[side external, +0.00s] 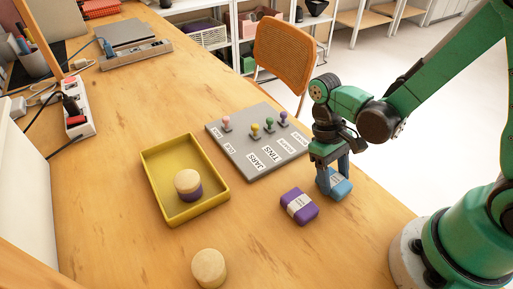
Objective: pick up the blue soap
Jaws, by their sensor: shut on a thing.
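The blue soap (340,187) is a small blue block with a pale label, at the right edge of the wooden table. My gripper (334,179) points down over it, its fingers shut on the soap. The fingers hide part of the soap. I cannot tell whether the soap still touches the table. A purple soap (299,206) with a white label lies just to the left, apart from my gripper.
A yellow tray (153,189) holds a purple jar with a wooden lid (188,183). Another round wooden lid (208,268) stands at the front. A grey board (236,154) with labels and coloured pegs lies behind. A chair (290,52) stands beyond the table.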

